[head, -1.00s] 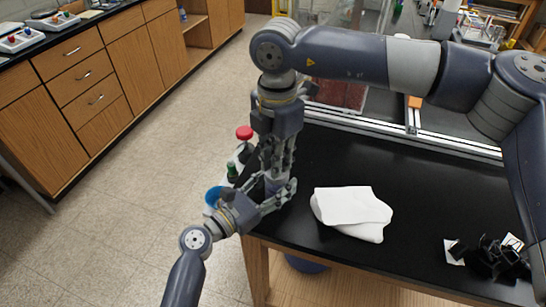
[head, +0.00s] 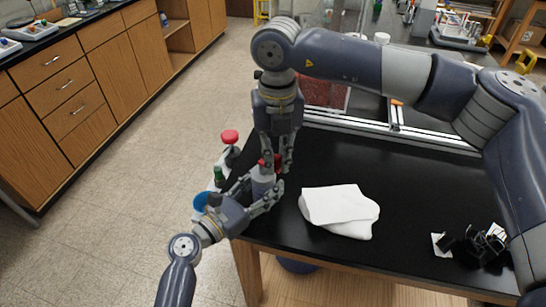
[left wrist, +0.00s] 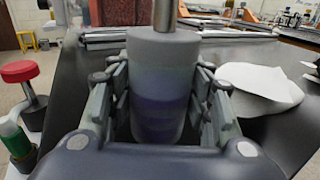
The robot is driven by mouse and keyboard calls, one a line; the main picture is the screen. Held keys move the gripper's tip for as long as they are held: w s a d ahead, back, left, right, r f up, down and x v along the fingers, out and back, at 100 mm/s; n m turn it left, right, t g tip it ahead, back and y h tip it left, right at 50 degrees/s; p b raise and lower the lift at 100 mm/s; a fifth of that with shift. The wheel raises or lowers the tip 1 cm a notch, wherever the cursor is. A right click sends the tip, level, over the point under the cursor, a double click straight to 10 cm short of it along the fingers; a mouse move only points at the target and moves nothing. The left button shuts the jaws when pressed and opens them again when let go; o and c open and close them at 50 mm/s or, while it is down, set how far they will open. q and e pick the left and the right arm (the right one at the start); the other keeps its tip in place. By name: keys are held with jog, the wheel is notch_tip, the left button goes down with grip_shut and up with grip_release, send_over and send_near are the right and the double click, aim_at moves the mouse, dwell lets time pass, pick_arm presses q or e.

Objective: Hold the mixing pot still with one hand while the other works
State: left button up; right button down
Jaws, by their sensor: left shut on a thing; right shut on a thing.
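The mixing pot (head: 263,185) is a grey translucent cylinder with purple contents, upright near the left end of the black bench. It fills the middle of the left wrist view (left wrist: 160,85). My left gripper (head: 261,198) is shut around the pot's sides, a finger pair on each side. My right gripper (head: 277,164) points down just above the pot. It is shut on a slim tool with a red part (head: 266,161) showing by its fingers. A metal rod (left wrist: 165,15) stands over the pot's top in the left wrist view; its lower end is hidden.
A white folded cloth (head: 340,210) lies right of the pot. Black parts (head: 475,246) lie farther right. The bench between is clear.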

jog(key=shift+w+a+n, duration=0.2)
jog(key=shift+w+n, duration=0.7)
jog(key=shift+n, duration=2.4)
jog(key=shift+w+a+n, duration=0.15)
jog(key=shift+w+n, duration=0.8)
jog(key=shift+n, duration=2.35)
jog(key=shift+w+a+n, duration=0.2)
jog(key=shift+w+n, duration=0.7)
jog(key=shift+n, duration=2.4)
jog(key=c, duration=1.5)
grip_release()
jog(key=shift+r, duration=0.1)
notch_tip(320, 180, up, 12)
jog(key=shift+f, duration=0.1)
